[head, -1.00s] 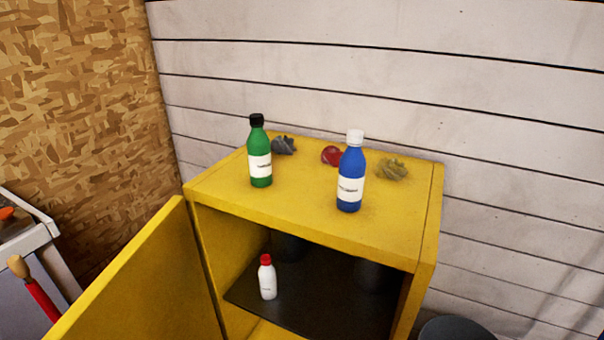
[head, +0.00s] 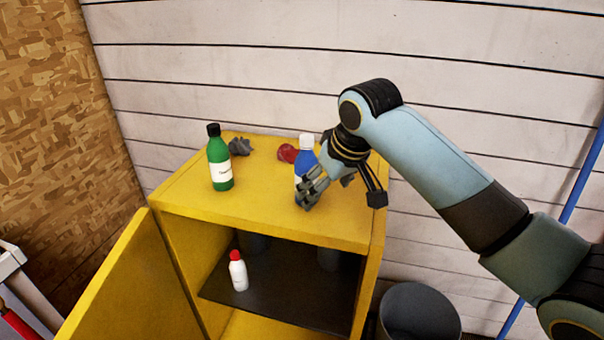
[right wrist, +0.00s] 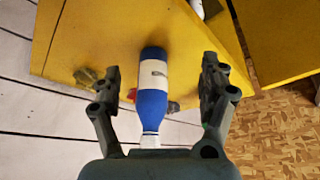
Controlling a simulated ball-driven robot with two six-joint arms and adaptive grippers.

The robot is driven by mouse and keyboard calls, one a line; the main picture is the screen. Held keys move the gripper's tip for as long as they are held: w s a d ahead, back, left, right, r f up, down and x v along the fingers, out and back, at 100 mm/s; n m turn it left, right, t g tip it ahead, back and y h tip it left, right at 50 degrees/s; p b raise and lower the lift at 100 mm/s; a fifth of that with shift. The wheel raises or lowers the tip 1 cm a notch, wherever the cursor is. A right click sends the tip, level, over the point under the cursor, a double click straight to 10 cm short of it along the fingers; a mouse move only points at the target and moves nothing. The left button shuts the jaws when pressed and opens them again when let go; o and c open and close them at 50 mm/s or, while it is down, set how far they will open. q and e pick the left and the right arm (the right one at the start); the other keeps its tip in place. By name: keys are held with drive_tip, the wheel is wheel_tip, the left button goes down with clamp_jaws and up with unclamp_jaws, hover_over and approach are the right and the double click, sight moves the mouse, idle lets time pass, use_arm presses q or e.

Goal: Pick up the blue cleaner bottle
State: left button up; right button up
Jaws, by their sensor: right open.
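The blue cleaner bottle (head: 306,155) with a white cap and white label stands on top of the yellow cabinet, partly hidden by my right gripper in the head view. My right gripper (head: 340,200) is open at the bottle. In the right wrist view the blue bottle (right wrist: 152,100) lies between the two spread fingers of my right gripper (right wrist: 160,90), with a visible gap on each side. My left gripper is not in view.
On the yellow cabinet top (head: 255,210) stand a green bottle (head: 219,160), a dark crumpled rag (head: 240,146) and a red item (head: 288,153). A white bottle (head: 238,272) stands on the inner shelf. The cabinet door (head: 130,290) is open. A dark bin (head: 420,312) stands at right.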

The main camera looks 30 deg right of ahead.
drive_tip(key=p, duration=0.1)
approach(309, 137)
drive_tip(key=shift+m+t, duration=0.3)
drive_tip(key=shift+t, duration=0.1)
drive_tip(key=x, duration=0.5)
drive_tip(key=shift+s+d+f, duration=0.1)
drive_tip(key=shift+s+f, duration=0.05)
drive_tip(key=shift+f, duration=0.2)
drive_tip(key=x, duration=0.4)
drive_tip(key=shift+f, duration=0.25)
drive_tip(key=p+x, duration=0.1)
drive_tip(key=x, duration=0.4)
drive_tip(key=shift+s+a+f, duration=0.15)
drive_tip(key=shift+a+f, duration=0.05)
drive_tip(key=shift+a, duration=0.1)
drive_tip(key=shift+w+f, duration=0.25)
drive_tip(key=shift+f, duration=0.15)
drive_tip(key=c, duration=1.4)
